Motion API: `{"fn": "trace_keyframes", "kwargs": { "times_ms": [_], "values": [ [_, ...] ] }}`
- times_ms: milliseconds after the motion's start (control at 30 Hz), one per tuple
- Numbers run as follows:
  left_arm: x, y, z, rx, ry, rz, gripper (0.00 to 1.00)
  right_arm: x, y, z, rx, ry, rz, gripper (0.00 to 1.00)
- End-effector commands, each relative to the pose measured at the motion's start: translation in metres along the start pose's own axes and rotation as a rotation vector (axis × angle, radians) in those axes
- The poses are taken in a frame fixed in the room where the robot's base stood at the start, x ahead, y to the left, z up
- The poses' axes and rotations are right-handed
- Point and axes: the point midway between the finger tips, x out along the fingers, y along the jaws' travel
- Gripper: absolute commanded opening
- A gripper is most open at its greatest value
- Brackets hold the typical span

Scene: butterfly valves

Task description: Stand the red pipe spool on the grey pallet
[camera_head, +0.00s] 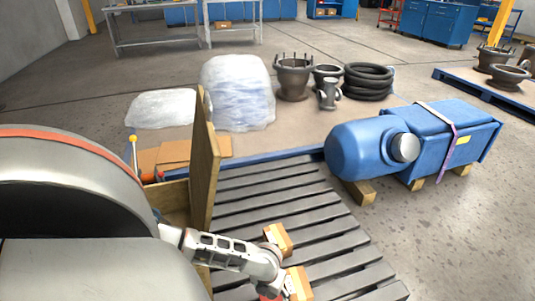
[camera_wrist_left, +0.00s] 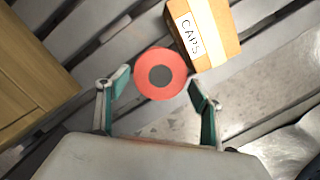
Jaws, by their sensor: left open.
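The red pipe spool (camera_wrist_left: 160,94) shows end-on in the left wrist view as a red ring with a dark bore. It lies between the spread, teal-padded fingers of my left gripper (camera_wrist_left: 158,78), with gaps on both sides. The fingers are open and do not visibly grip it. The spool's length is hidden in this view, so I cannot tell whether its foot touches the slats. In the head view, a bit of red (camera_head: 268,297) shows under my left gripper at the bottom edge. The grey slatted pallet (camera_head: 250,200) lies below. My right gripper is out of view.
A carton marked CAPS (camera_wrist_left: 222,32) stands close beside the spool. Two cartons, a rear one (camera_head: 279,238) and a front one (camera_head: 299,284), sit on the pallet. A wooden board (camera_head: 206,160) rises at the pallet's left. A blue tank unit (camera_head: 410,145) stands at the right.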

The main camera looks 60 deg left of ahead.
Motion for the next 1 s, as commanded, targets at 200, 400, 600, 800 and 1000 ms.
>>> {"fn": "trace_keyframes", "kwargs": {
  "times_ms": [200, 400, 600, 800, 1000],
  "values": [
    [-0.055, -0.004, 0.009, 0.001, -0.016, -0.008, 0.66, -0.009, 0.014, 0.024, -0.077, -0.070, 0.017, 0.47],
    [-0.076, -0.002, 0.005, 0.000, -0.009, -0.004, 0.66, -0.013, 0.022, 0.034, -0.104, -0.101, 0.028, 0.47],
    [-0.080, -0.001, 0.000, 0.000, -0.001, -0.001, 0.66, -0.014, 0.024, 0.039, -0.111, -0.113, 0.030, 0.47],
    [-0.079, 0.000, 0.000, 0.000, 0.001, 0.000, 0.66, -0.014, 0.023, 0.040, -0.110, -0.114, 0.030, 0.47],
    [-0.079, 0.000, 0.000, 0.000, 0.000, 0.000, 0.66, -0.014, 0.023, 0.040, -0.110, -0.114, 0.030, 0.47]
  ]
}}
